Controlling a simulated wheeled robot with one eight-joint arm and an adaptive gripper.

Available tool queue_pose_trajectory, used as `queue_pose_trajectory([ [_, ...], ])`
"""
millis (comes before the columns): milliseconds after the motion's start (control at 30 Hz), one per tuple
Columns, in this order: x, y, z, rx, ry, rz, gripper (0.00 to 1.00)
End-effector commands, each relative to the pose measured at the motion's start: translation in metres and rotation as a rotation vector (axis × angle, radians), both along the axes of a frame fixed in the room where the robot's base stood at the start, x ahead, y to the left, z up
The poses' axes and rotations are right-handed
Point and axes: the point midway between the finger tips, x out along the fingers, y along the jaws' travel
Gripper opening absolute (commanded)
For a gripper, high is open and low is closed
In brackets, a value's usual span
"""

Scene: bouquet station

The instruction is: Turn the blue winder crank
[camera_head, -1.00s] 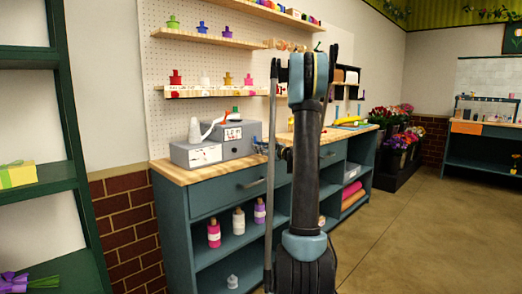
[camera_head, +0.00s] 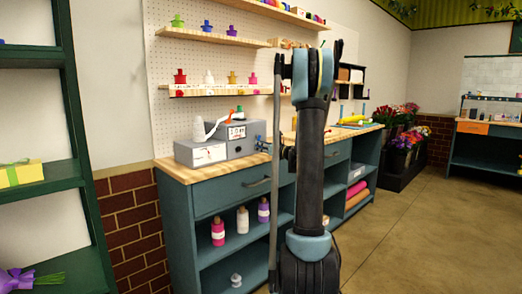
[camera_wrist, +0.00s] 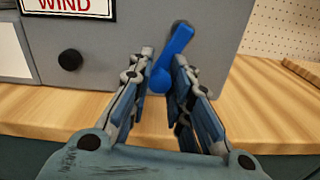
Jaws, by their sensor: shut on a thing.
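The blue winder crank (camera_wrist: 176,50) is on the front of the grey winder box (camera_wrist: 225,25) in the wrist view. Its arm slants from upper right down to a rounded lower end. My gripper (camera_wrist: 163,68) has a finger on each side of that lower end and is shut on it. A bit of the crank shows in the head view (camera_head: 261,142), left of my arm.
The wooden counter top (camera_wrist: 60,105) runs under the box. A black knob (camera_wrist: 69,63) and a WIND label (camera_wrist: 70,6) are on the box's front. Shelves of coloured spools (camera_head: 215,90) hang above. A green rack (camera_head: 65,120) stands at the left. Floor at right is clear.

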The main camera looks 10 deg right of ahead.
Motion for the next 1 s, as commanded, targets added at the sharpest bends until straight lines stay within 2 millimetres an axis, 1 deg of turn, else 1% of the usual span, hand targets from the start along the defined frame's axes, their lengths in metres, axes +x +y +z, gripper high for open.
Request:
queue_pose_trajectory([
  [300,0.0,0.002,0.0,0.0,0.001,0.003,0.0],
  [333,0.0,0.002,0.0,0.0,0.001,0.003,0.25],
  [400,0.0,0.001,0.0,0.0,0.001,0.003,0.39],
  [767,-0.001,-0.001,0.0,0.0,0.0,0.001,0.39],
  [867,-0.007,-0.006,0.0,0.0,0.0,-0.001,0.39],
  [1000,-0.024,-0.018,0.0,0.0,0.0,-0.002,0.39],
])
